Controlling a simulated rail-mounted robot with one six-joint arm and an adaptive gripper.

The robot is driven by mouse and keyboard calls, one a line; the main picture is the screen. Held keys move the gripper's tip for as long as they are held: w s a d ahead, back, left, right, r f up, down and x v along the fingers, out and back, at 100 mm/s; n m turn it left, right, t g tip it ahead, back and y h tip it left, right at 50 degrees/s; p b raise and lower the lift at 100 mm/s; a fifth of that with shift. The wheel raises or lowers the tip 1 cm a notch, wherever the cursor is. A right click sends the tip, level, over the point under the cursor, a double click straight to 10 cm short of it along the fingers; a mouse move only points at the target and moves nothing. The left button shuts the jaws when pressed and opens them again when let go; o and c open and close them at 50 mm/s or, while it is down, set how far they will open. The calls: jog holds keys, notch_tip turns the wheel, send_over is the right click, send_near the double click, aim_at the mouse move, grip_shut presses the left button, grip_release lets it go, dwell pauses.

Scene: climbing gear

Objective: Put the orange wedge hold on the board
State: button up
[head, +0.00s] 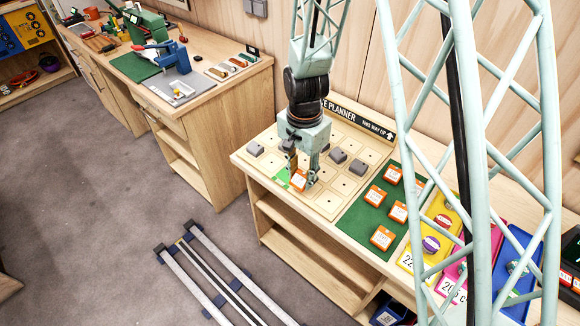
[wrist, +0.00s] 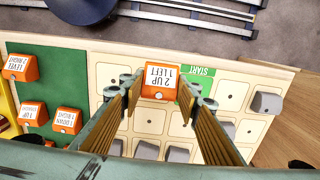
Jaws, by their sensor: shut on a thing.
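My gripper (head: 301,176) points down over the pale gridded board (head: 330,204) near its front edge. Its two fingers are shut on an orange wedge hold (head: 298,181). In the wrist view this wedge (wrist: 161,82) sits between the fingertips, its white label reading "2 UP 1 LEFT". The green START square (wrist: 198,71) shows right beside it. I cannot tell whether the wedge touches the board. Several other orange wedges, such as one with a "LEVEL 2 RIGHT" label (wrist: 21,68), lie on the green mat (head: 358,218) beside the board.
Several grey holds (head: 338,155) sit on the board, with many empty squares around them. A planner sign (head: 360,119) stands along the back edge. Yellow (head: 418,251) and blue (head: 520,262) trays lie to the right. Floor rails (head: 215,270) run in front of the bench.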

jog(key=w+a, duration=0.1)
jog(key=w, duration=0.1)
jog(key=w+a, duration=0.1)
jog(key=w, duration=0.1)
jog(key=w+a, duration=0.1)
jog(key=w, duration=0.1)
jog(key=shift+w+f, duration=0.35)
jog(key=shift+w, duration=0.05)
jog(key=shift+w, duration=0.1)
jog(key=shift+w+a, duration=0.1)
jog(key=shift+w, duration=0.1)
jog(key=shift+w+f, duration=0.1)
jog(key=shift+f, duration=1.7)
jog(key=shift+f, duration=0.2)
jog(key=o, duration=0.8)
jog(key=shift+o, duration=0.2)
jog(key=shift+r, duration=0.2)
